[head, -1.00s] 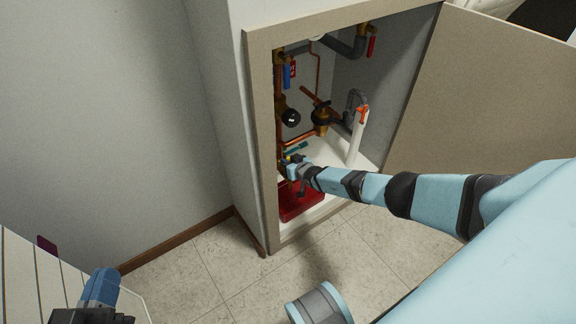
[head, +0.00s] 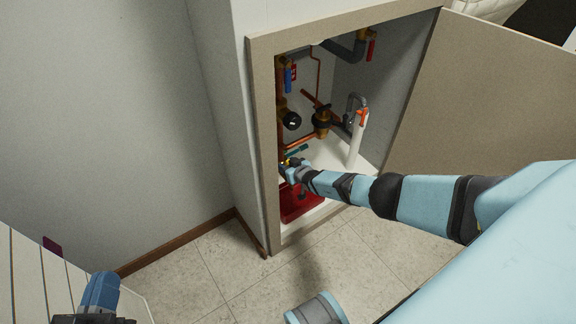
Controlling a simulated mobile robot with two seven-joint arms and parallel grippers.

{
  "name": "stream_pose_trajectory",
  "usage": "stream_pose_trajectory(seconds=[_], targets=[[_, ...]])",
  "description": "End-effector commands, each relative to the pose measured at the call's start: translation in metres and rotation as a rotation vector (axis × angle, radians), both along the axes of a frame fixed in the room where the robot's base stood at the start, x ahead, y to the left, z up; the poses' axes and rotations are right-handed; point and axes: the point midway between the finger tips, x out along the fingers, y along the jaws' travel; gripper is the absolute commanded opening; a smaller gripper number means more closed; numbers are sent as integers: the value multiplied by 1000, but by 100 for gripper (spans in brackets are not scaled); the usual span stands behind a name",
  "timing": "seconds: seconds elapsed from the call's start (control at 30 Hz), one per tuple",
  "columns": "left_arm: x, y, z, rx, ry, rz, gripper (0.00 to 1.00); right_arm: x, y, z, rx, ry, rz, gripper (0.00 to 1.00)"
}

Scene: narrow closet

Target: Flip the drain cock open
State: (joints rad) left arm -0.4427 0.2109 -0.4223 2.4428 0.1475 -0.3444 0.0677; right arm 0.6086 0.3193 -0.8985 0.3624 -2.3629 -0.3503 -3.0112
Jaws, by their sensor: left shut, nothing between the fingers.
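In the head view my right gripper (head: 291,168) reaches into the open closet cabinet, low at the left by the copper pipework. A small teal lever (head: 298,149) shows just above it, with a bit of yellow by the fingers. This may be the drain cock, but the part is small and partly hidden behind the gripper. I cannot tell whether the fingers touch it or how far they are apart. My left gripper (head: 100,292) is at the bottom left, outside the cabinet, shut and empty.
A red container (head: 299,205) stands on the white cabinet floor below my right gripper. A white pipe (head: 357,140) with an orange top stands to the right. A blue handle (head: 288,79) and a red handle (head: 371,50) hang above. The open door (head: 490,110) is at the right.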

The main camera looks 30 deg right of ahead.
Motion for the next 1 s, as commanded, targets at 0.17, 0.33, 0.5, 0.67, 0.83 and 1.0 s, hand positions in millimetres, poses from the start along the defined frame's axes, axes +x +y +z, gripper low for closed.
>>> stream_pose_trajectory(seconds=[0.17, 0.33, 0.5, 0.67, 0.83, 1.0], targets=[[1, 0, 1, 2, -3, 0, 0, 0, 0, 1, 1, -1, 0, 46], [3, 1, 13, -3, -25, 4, 0, -3, 0, 5, 1, 0, -2, 46], [0, 4, 40, -45, -96, 31, 0, -17, -1, 14, 2, 2, -2, 46], [0, 10, 42, -21, -80, 63, 0, -34, -1, 21, 1, 2, -2, 46], [1, 22, 7, 89, 78, 97, 0, -52, -1, 28, 2, 1, -1, 46], [-7, 39, -30, 201, 243, 125, 0, -70, -2, 36, 2, 1, -1, 46]])
